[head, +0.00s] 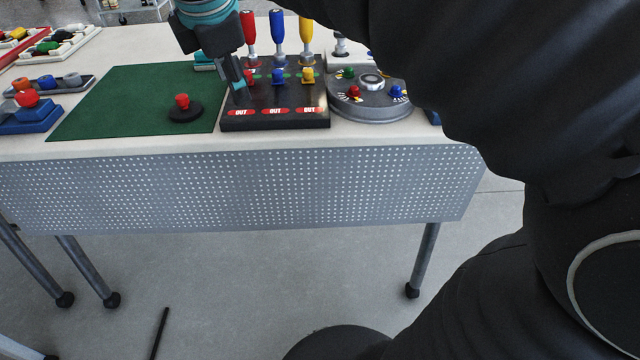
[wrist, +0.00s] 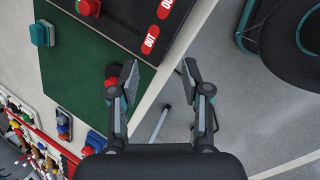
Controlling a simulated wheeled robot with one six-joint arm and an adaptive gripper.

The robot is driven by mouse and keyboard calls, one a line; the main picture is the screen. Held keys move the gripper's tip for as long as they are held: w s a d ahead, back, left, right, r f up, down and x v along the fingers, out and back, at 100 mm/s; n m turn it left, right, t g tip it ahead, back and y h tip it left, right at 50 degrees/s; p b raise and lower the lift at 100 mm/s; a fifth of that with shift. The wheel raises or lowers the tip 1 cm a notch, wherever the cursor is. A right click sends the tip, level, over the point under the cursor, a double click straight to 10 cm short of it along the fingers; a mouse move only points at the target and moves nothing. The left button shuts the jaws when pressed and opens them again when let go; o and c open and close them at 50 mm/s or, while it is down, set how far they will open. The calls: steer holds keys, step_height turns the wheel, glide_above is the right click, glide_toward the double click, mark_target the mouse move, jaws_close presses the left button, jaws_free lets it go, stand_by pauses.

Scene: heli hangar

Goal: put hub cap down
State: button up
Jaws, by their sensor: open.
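A black disc with a red knob, which looks like the hub cap (head: 185,113), lies flat on the green mat (head: 120,95) near its front right corner. Its red knob shows beside the left finger in the wrist view (wrist: 111,83); the finger hides part of the disc. My gripper (head: 243,82) is open, with nothing between its fingers. It is above the left part of the black board, right of and apart from the disc. In the wrist view the gap between the fingertips (wrist: 158,68) lies over the table edge and floor.
The black board (head: 275,122) with "OUT" labels carries coloured knobs, with red, blue and yellow handles behind it. A round grey fixture (head: 370,108) stands to its right. A blue block (head: 30,118) and a tray (head: 50,86) stand left. Much of the mat is bare.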

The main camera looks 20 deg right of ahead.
steer(key=s+d+f+m, duration=0.4)
steer(key=s+f+m, duration=0.4)
steer(key=m, duration=0.1)
steer(key=s+d+f+m+t+y, duration=0.1)
steer(key=s+d+f+m, duration=0.2)
steer(key=s+f+m, duration=0.5)
steer(key=f+m, duration=0.1)
steer(key=m, duration=0.1)
steer(key=shift+d+f+m+t+y, duration=0.15)
steer(key=shift+d+m+t+y, duration=0.15)
steer(key=shift+d, duration=0.1)
